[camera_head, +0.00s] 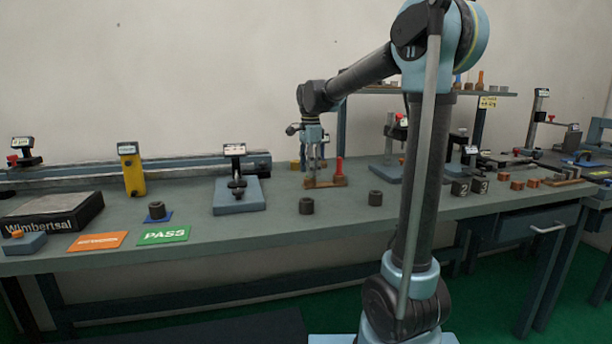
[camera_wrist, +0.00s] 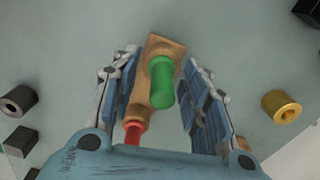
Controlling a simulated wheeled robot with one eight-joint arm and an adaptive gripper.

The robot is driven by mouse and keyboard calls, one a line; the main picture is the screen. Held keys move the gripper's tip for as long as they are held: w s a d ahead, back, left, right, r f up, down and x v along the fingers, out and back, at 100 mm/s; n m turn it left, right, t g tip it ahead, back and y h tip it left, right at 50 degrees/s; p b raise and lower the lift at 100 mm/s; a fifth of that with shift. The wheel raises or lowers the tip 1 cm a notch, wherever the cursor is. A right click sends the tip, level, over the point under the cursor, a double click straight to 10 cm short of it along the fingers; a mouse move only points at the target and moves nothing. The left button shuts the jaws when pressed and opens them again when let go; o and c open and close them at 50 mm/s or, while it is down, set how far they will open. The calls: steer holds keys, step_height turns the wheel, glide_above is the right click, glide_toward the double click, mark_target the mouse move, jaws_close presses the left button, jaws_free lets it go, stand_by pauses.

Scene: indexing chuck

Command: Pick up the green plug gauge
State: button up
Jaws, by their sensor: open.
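The green plug gauge (camera_wrist: 162,84) stands in a wooden stand (camera_wrist: 165,44) in the wrist view. A red plug gauge (camera_wrist: 132,132) is in the same stand, nearer my palm; the head view also shows it as a red plug (camera_head: 339,171) on the stand (camera_head: 326,183). My gripper (camera_wrist: 160,85) is open, with one finger on each side of the green plug gauge and a visible gap at both sides. In the head view my gripper (camera_head: 313,168) points down over the stand's left part, and the green plug gauge is hidden by the fingers.
A dark ring (camera_wrist: 18,100) and a brass ring (camera_wrist: 281,106) lie to either side in the wrist view. Dark rings (camera_head: 306,206) stand on the bench in front of the stand. A gauge on a blue-grey base (camera_head: 238,195) is to the left.

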jaws_close()
steer(key=shift+r, duration=0.1)
